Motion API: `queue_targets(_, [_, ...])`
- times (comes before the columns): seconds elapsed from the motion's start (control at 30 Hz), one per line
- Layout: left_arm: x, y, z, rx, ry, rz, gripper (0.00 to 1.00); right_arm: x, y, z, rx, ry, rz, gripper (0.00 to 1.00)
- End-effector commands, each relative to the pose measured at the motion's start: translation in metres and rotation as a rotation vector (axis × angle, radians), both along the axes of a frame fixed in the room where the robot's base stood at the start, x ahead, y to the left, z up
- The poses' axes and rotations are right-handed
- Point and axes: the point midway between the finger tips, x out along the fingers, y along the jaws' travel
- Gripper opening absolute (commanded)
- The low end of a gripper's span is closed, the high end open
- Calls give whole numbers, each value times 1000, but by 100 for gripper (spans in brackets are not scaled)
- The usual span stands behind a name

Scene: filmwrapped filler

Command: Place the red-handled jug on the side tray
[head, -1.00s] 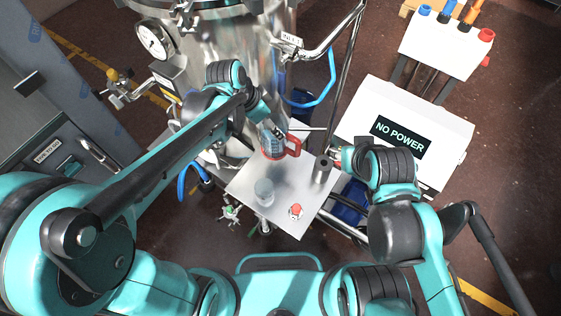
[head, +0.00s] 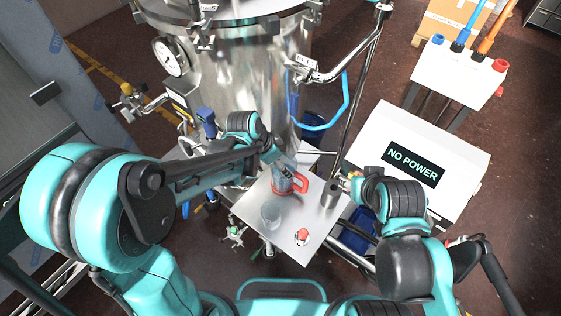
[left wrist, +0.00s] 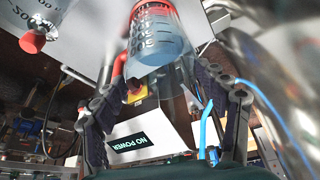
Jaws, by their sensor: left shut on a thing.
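The clear jug with a red handle (head: 282,184) is at the back part of the metal side tray (head: 250,207), upright or nearly so. My left gripper (head: 284,170) is shut on its upper part. I cannot tell whether its base touches the tray. In the left wrist view the jug (left wrist: 158,38), with dark markings, is between the finger pads of my left gripper (left wrist: 165,85). My right gripper (head: 343,184) is at the tray's right edge, beside a dark grey cylinder; its fingers are too small to read.
A clear beaker (head: 271,216) and a red-capped item (head: 302,237) stand on the front of the tray. The dark grey cylinder (head: 330,195) stands at its right edge. A big steel vessel (head: 240,75) rises behind. A white "NO POWER" box (head: 440,140) is to the right.

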Motion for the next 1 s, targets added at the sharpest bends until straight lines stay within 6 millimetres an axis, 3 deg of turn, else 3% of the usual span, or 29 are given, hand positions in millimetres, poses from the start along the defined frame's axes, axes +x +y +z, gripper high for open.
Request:
queue_targets(0.03, [0, 0, -3, -1, -1, 0, 13, 0, 0, -3, 0, 0, 0, 40])
queue_targets(0.07, [0, 0, -3, 0, 0, 0, 78, 0, 0, -3, 0, 0, 0, 40])
queue_targets(0.13, [0, 0, -2, 0, 0, 0, 94, 0, 0, -2, 0, 0, 0, 40])
queue_targets(0.57, [0, 1, 5, 0, 0, 0, 94, 0, 0, 3, 0, 0, 0, 40])
queue_targets(1.0, [-19, 30, 88, 0, 0, 2, 94, 0, 0, 24, 0, 0, 0, 40])
